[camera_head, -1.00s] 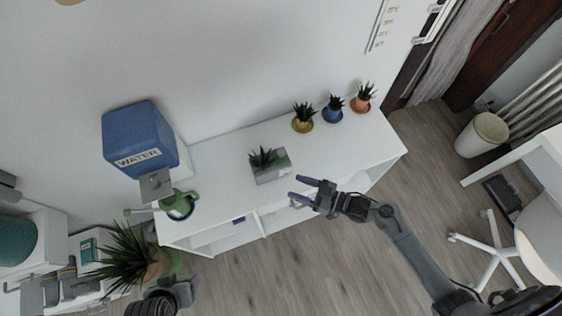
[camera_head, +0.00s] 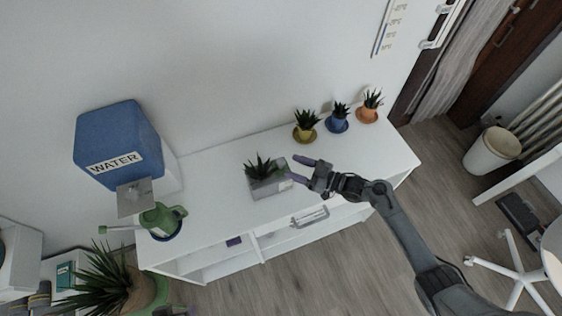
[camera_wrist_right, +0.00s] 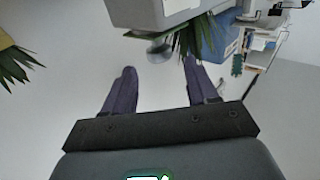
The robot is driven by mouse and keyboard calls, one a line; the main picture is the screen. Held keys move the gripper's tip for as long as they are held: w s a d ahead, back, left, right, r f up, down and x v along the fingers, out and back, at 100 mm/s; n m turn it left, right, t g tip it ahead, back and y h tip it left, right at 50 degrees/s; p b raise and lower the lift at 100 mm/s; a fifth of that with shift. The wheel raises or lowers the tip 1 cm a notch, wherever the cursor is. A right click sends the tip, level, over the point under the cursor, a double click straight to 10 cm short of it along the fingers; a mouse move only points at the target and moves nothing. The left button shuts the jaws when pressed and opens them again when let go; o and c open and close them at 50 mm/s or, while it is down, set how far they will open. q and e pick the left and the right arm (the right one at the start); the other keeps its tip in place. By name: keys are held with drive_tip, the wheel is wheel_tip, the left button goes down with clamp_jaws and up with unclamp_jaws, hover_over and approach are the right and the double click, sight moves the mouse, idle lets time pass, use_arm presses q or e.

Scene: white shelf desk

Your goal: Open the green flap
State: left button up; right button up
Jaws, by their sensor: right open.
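My right gripper (camera_head: 299,169) is open and empty, above the white shelf desk (camera_head: 213,160) and close to the right side of a grey planter (camera_head: 270,187). In the right wrist view its two fingers (camera_wrist_right: 158,82) are spread, with nothing between them but bare white surface and part of a small grey round thing beyond. A grey handle (camera_head: 311,217) shows at the front of the shelf desk, below the gripper. My left gripper is not clearly visible.
A green watering can (camera_head: 163,217) stands at the desk's left end, below a blue water tank (camera_head: 118,143). Yellow (camera_head: 305,134), blue (camera_head: 337,124) and orange (camera_head: 367,114) plant pots line the right back. A large plant (camera_head: 103,283) stands lower left.

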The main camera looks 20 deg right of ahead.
sight(284, 163)
drive_tip(key=shift+x, duration=2.85)
drive_tip(key=shift+f, duration=0.1)
drive_tip(key=shift+c, duration=0.3)
drive_tip(key=c, duration=0.9)
